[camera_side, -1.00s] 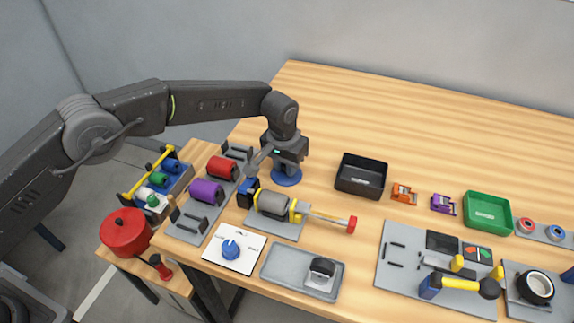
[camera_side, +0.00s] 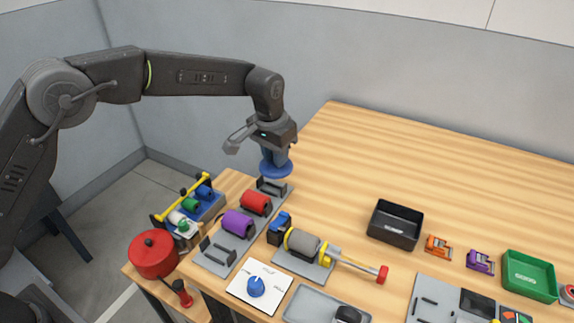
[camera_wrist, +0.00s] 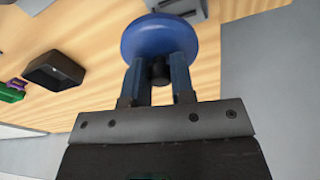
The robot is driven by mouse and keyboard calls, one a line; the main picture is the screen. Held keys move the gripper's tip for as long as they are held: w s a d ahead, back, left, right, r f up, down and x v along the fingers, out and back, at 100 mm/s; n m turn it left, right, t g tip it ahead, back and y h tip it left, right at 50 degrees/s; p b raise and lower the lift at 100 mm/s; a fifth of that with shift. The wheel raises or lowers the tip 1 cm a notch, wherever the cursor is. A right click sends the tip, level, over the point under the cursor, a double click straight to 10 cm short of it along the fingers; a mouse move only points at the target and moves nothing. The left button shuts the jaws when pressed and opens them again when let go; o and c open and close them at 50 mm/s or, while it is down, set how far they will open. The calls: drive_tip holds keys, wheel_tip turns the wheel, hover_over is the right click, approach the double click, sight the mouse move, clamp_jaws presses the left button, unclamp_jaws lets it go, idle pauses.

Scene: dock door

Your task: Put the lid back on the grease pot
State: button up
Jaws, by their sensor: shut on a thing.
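A round blue lid (camera_side: 277,170) with a dark knob hangs below my gripper (camera_side: 274,157) in the side view, over the table's left part behind the red roller. In the wrist view the blue lid (camera_wrist: 150,34) is seen from its knob side, and my gripper (camera_wrist: 158,74) is shut on the dark knob. A red pot (camera_side: 152,256) with a small dark knob on top stands on a lower wooden surface at the left. I cannot make out an open grease pot for certain.
A red roller (camera_side: 255,202) and a purple roller (camera_side: 238,223) lie on a grey rack close to the lid. A grey motor (camera_side: 304,242), a black tray (camera_side: 396,225) and a green tray (camera_side: 530,275) stand rightward. The table's back is clear.

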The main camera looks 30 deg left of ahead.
wheel_tip(320, 180, up, 5)
drive_tip(key=shift+f, duration=0.1)
drive_tip(key=a+n, duration=0.3)
drive_tip(key=a, duration=1.7)
wheel_tip(320, 180, down, 36)
drive_tip(key=shift+w, duration=0.15)
drive_tip(key=shift+f, duration=0.15)
idle(1.1)
drive_tip(key=o, duration=1.5)
drive_tip(key=shift+c, duration=0.2)
wheel_tip(320, 180, up, 7)
idle(0.6)
